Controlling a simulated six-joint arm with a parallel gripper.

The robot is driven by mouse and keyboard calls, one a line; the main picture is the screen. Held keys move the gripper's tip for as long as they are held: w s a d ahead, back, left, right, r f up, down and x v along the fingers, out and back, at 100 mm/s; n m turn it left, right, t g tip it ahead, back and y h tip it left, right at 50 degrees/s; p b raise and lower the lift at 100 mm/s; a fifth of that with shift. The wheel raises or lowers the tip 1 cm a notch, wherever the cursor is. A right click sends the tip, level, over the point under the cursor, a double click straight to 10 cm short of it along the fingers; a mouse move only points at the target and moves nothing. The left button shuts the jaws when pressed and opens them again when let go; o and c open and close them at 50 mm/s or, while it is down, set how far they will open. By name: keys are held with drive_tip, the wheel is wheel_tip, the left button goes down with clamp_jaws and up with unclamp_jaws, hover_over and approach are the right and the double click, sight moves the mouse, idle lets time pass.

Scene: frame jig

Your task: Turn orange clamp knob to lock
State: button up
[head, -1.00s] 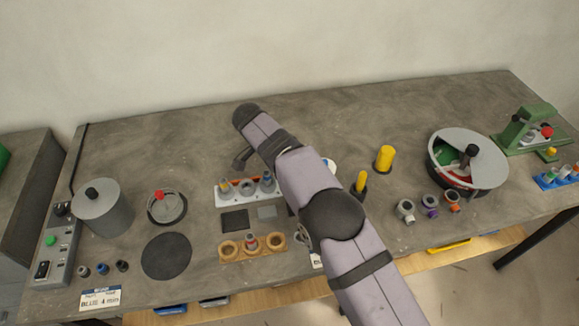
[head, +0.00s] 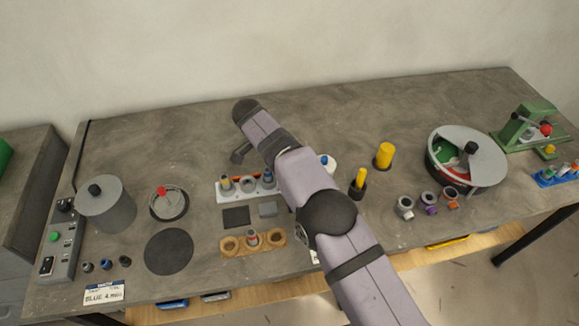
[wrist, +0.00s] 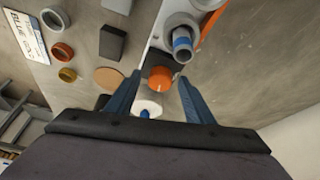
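The orange clamp knob (wrist: 160,78) shows in the wrist view, just beside the white fixture. My gripper (wrist: 160,77) is open, with one blue finger on each side of the knob. A gap shows between the knob and each finger; I cannot tell how deep the fingertips reach. In the head view my own arm hides the knob and my gripper. The white fixture (head: 233,195) holds several grey cylinders and has an orange strip along its back edge.
A wooden holder with rings (head: 231,246) and dark square pads (head: 236,217) lie in front of the fixture. A yellow peg (head: 384,155) and a round carousel (head: 483,165) stand to the right. The back of the bench is clear.

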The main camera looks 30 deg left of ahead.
drive_tip(key=shift+r, duration=0.1)
drive_tip(key=v, duration=0.7)
drive_tip(key=shift+a, duration=0.1)
idle(0.5)
